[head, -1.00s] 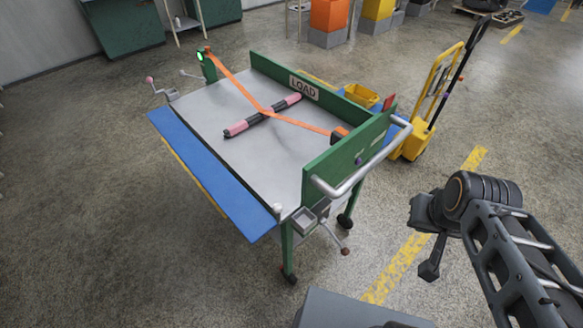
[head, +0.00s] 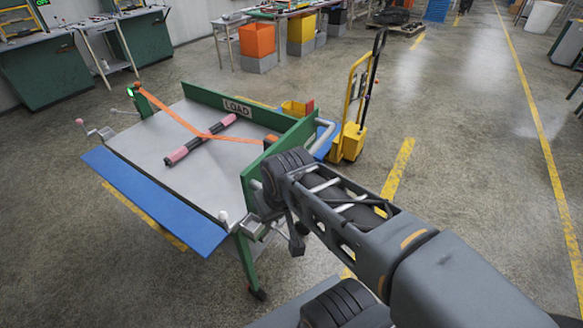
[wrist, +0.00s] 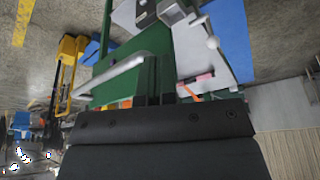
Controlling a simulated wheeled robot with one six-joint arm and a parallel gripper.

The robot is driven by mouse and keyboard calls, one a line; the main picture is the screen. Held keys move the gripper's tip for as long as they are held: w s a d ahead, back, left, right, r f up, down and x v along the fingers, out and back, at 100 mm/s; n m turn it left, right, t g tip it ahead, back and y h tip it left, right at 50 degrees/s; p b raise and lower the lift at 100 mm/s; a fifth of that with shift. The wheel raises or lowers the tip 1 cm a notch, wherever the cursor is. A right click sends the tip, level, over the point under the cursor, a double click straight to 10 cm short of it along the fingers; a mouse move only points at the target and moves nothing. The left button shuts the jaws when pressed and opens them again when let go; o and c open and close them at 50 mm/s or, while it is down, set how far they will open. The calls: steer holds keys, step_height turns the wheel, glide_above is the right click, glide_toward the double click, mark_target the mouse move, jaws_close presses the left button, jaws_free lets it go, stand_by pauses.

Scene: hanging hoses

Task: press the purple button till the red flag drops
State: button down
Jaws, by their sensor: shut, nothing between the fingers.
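The green end panel (head: 250,176) of the cart faces my arm. A small red flag (head: 309,106) stands up at the panel's far end, beside a yellow bin. My gripper (wrist: 154,100) is shut and empty, its fingertips pointing at the green panel in the wrist view. I cannot tell whether they touch it. The fingers are hidden behind my wrist in the head view.
A grey handle bar (wrist: 112,76) sticks out from the panel close to my fingers. An orange strap (head: 170,112) crosses a pink and black roll (head: 200,139) on the cart top. A yellow hand truck (head: 350,140) stands behind. The floor at right is clear.

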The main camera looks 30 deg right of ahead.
steer(key=w+d+f+m+t+h+b, duration=0.1)
steer(key=w+d+f+m+t+b, duration=0.3)
steer(key=w+d+f+m, duration=0.2)
steer(key=w+d+f+m+t+h+b, duration=0.2)
steer(key=w+d+f+m+t+b, duration=0.2)
steer(key=w+d+f+m, duration=0.3)
steer(key=w+d+f+m+t+h+b, duration=0.2)
steer(key=w+d+f+m+t+b, duration=0.2)
steer(key=d+f+m, duration=0.7)
steer(key=w+d+m+t, duration=0.2)
steer(key=d+m, duration=0.3)
steer(key=d, duration=0.1)
steer(key=shift+w+m, duration=0.35)
steer(key=shift+m, duration=0.05)
steer(key=w+a, duration=0.4)
steer(key=w, duration=0.3)
steer(key=shift+w, duration=0.4)
